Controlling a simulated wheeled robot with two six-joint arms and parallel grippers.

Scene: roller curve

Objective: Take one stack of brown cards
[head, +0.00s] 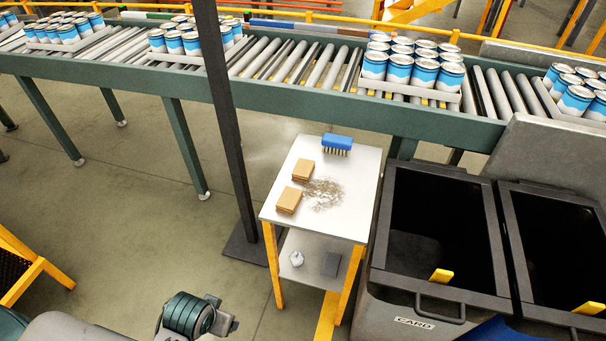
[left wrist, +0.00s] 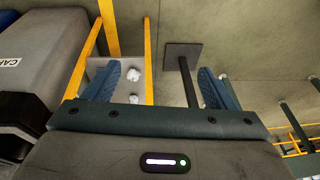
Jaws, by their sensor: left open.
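Two brown card stacks sit on the white table top in the head view, a rear one (head: 303,170) and a nearer one (head: 289,201). They lie at the left side of the table (head: 352,222), apart from each other. Part of my left gripper (head: 216,311) shows at the bottom of the head view, nearer than the table and left of its legs, away from both stacks. In the left wrist view its two blue fingers (left wrist: 159,72) stand wide apart with nothing held between them. I cannot make out the card stacks there. My right gripper is not in view.
A blue brush (head: 338,143) and grey debris (head: 324,193) share the table top. A dark post (head: 222,110) rises at its left. A bin marked CARD (head: 414,322) stands at its right. Behind runs the roller conveyor (head: 300,85) with trays of cans.

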